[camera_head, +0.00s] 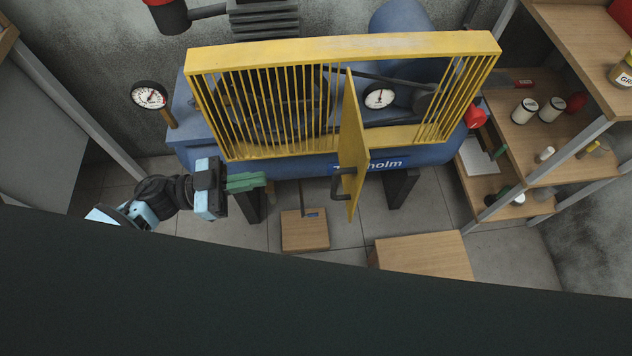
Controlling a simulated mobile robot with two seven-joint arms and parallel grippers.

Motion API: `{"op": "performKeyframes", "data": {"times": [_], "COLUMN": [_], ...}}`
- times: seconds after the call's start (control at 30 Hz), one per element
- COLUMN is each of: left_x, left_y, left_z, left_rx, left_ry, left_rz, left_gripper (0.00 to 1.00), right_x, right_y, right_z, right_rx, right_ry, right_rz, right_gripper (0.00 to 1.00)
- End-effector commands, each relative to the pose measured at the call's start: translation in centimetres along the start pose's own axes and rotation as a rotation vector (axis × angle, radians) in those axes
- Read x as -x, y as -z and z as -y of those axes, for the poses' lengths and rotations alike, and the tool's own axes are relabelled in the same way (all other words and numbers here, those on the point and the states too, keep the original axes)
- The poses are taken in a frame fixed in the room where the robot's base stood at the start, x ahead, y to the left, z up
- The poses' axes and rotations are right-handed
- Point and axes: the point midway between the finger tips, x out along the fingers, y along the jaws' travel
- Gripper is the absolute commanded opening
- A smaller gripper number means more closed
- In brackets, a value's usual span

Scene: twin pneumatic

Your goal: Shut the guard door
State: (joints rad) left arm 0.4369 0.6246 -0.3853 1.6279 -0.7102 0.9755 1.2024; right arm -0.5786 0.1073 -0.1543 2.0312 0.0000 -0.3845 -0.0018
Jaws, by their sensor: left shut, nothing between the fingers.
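The yellow guard door (352,145) stands open, swung out toward me from the yellow guard frame (345,46). It shows nearly edge-on, with a dark handle (341,184) on its left face. The opening to the right of the door shows a gauge and part of the blue machine behind. My left gripper (262,180) has green fingers that are shut and empty. It is left of the door, below the barred left part of the guard, and apart from the handle. My right gripper is not in view.
The blue compressor tank (300,163) stands behind and below the guard. A wooden box (304,232) and a larger one (424,255) are on the floor in front. Shelves (540,140) with jars stand at right. A gauge (149,96) sticks up at left.

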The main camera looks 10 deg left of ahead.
Motion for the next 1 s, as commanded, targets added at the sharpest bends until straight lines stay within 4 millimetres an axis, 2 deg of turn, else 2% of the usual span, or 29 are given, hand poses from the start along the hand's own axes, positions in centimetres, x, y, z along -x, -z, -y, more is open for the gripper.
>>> {"op": "performKeyframes", "data": {"times": [0.03,0.2,0.57,0.77,1.0], "left_x": [0.5,1.6,1.5,-0.9,-5.3], "left_y": [-0.4,-0.4,-0.2,-0.4,-0.9], "left_z": [0.4,1.0,0.9,0.3,-0.7], "left_rx": [0.004,0.033,0.043,0.041,0.041], "left_ry": [-0.066,-0.206,-0.241,-0.24,-0.24], "left_rz": [0.03,0.105,0.125,0.121,0.12], "left_gripper": [0.0,0.0,0.0,0.0,0.0], "right_x": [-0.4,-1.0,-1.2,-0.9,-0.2], "right_y": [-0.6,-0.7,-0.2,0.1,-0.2], "right_z": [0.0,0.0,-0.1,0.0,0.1], "right_rx": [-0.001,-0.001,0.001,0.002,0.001], "right_ry": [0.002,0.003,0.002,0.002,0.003], "right_rz": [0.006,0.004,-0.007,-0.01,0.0], "right_gripper": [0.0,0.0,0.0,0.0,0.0]}}
